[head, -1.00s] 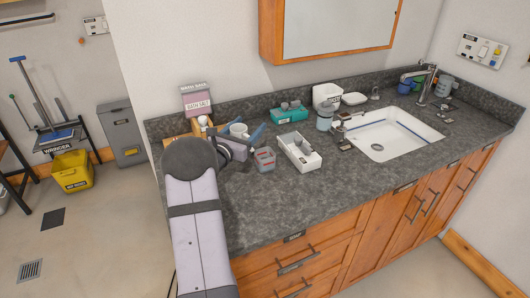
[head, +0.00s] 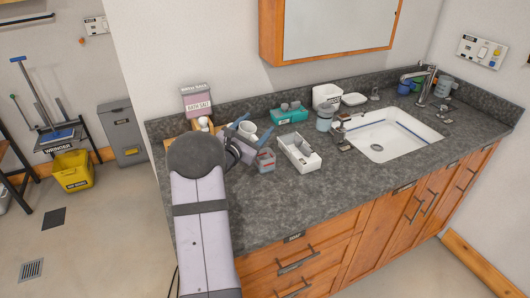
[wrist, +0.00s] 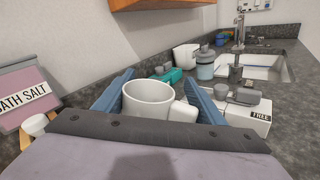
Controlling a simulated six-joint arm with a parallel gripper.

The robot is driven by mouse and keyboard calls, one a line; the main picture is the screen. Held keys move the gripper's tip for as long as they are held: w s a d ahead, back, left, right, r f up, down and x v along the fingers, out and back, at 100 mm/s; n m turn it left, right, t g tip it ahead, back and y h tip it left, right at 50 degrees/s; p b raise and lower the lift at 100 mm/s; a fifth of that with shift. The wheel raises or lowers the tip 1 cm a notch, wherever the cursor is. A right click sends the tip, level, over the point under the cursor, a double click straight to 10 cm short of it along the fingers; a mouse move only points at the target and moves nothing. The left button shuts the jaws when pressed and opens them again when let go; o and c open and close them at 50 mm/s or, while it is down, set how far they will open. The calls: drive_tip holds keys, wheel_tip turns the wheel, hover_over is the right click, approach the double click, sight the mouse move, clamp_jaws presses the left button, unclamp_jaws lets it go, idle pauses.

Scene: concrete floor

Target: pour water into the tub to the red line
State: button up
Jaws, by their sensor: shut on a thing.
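A white mug (head: 248,129) is held between the blue fingers of my gripper (head: 250,131). The wrist view also shows the mug (wrist: 148,99) between both fingers (wrist: 152,100), close to upright, with its rim up. I cannot make out water in it. A small greyish see-through tub with reddish marking (head: 265,161) stands on the counter, just right of and nearer than my gripper. Its water level and red line are too small to read. I cannot make out the tub in the wrist view.
A white tray (head: 309,163) with grey items stands right of the tub. A teal box (head: 289,116), a bottle (head: 324,121) and a sink (head: 385,135) lie beyond. A bath salt box (head: 197,102) stands at the back left. The front counter (head: 290,205) is clear.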

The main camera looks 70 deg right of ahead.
drive_tip(key=s+m+p, duration=0.1)
drive_tip(key=s+m, duration=0.2)
drive_tip(key=m, duration=0.1)
drive_tip(key=shift+s+f, duration=0.15)
drive_tip(key=shift+s, duration=0.05)
idle(0.4)
drive_tip(key=shift+s+f+m, duration=0.15)
drive_tip(key=shift+f+m, duration=0.15)
drive_tip(key=shift+m, duration=0.3)
idle(0.5)
drive_tip(key=shift+r+m+t+y+p, duration=0.15)
drive_tip(key=shift+r+m+p, duration=0.05)
drive_tip(key=shift+m+p, duration=0.75)
drive_tip(key=shift+r+m+t+y+p, duration=0.15)
drive_tip(key=shift+m+p, duration=0.8)
idle(4.0)
